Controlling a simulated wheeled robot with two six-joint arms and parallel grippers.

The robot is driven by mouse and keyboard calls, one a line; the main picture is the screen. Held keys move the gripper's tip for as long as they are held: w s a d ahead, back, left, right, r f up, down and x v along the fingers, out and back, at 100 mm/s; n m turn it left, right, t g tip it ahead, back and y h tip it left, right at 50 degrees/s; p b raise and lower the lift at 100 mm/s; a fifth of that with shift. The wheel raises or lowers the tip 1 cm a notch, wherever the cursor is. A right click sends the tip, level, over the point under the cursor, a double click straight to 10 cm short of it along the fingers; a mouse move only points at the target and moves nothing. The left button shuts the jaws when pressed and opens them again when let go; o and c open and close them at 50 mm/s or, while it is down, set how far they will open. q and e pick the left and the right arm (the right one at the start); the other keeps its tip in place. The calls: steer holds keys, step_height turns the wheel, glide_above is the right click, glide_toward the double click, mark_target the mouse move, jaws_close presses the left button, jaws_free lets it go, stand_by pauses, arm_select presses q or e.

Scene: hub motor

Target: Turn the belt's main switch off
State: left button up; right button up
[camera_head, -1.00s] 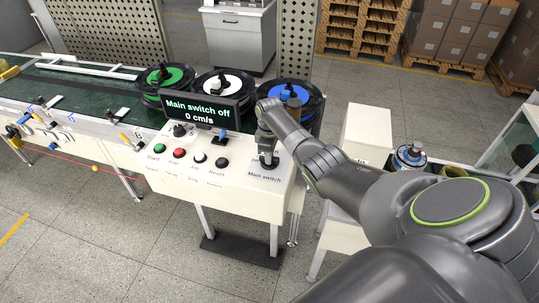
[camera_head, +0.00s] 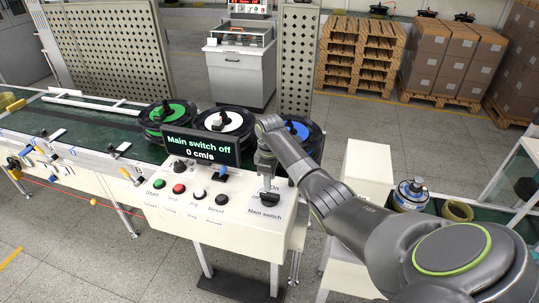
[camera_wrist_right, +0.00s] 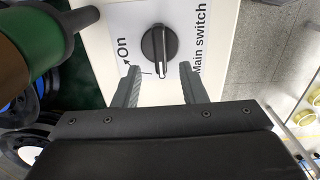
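The main switch is a black round knob with a white mark (camera_wrist_right: 159,45) on the white control panel, between the "On" and "Main switch" labels in the right wrist view. In the head view the knob (camera_head: 270,198) sits at the panel's right end, just below my right gripper (camera_head: 267,180). The display (camera_head: 201,144) reads "Main switch off" and "0 cm/s". My right gripper (camera_wrist_right: 160,68) is open, its two fingers apart with nothing between the tips; the knob shows beyond them. Whether a finger touches it I cannot tell. My left gripper is not in view.
Spools with green, white and blue centres (camera_head: 167,116) stand behind the display. The green conveyor belt (camera_head: 80,128) runs left. A white box (camera_head: 363,172) stands right of the panel.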

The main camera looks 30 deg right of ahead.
mark_target(269, 193)
step_height(269, 193, up, 11)
stand_by(0.7)
